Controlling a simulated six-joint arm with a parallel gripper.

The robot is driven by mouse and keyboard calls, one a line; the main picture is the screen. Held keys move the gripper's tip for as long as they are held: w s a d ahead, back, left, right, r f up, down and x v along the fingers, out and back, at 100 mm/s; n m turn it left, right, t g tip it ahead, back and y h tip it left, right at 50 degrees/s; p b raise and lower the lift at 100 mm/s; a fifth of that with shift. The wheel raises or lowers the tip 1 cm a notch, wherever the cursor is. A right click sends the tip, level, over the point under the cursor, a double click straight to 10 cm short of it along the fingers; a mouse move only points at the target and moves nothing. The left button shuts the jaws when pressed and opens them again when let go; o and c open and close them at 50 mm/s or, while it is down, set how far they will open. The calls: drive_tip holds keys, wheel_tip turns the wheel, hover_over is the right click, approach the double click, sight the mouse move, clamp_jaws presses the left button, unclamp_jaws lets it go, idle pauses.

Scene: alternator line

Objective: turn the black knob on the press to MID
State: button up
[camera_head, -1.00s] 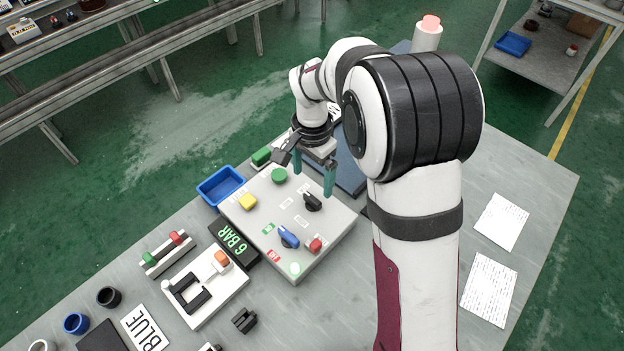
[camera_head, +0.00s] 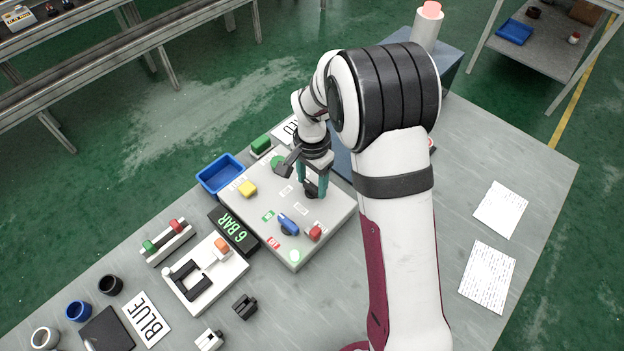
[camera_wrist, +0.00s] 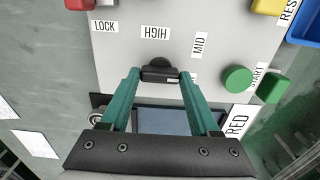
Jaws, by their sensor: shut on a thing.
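The press panel (camera_head: 250,215) is a light grey box on the table. The black knob (camera_head: 311,188) is on its upper right part, partly hidden by my gripper (camera_head: 311,192). In the wrist view the black knob (camera_wrist: 160,72) is between the two green fingertips of my gripper (camera_wrist: 160,75), which is shut on it. White labels LOCK (camera_wrist: 105,26), HIGH (camera_wrist: 156,33) and MID (camera_wrist: 199,44) lie around the knob. Another label by the right fingertip is mostly hidden. I cannot tell for sure which label the knob points at.
The panel also carries a blue knob (camera_head: 288,226), a red button (camera_head: 314,233), a yellow button (camera_head: 247,189) and a green button (camera_wrist: 237,79). A blue bin (camera_head: 220,176) and a 6 BAR display (camera_head: 233,231) stand beside it.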

drive_tip(key=c, duration=0.4)
drive_tip(key=shift+o, duration=0.2)
drive_tip(key=n, duration=0.4)
drive_tip(key=shift+n, duration=2.3)
drive_tip(key=o, duration=1.4)
drive_tip(key=shift+c, duration=0.2)
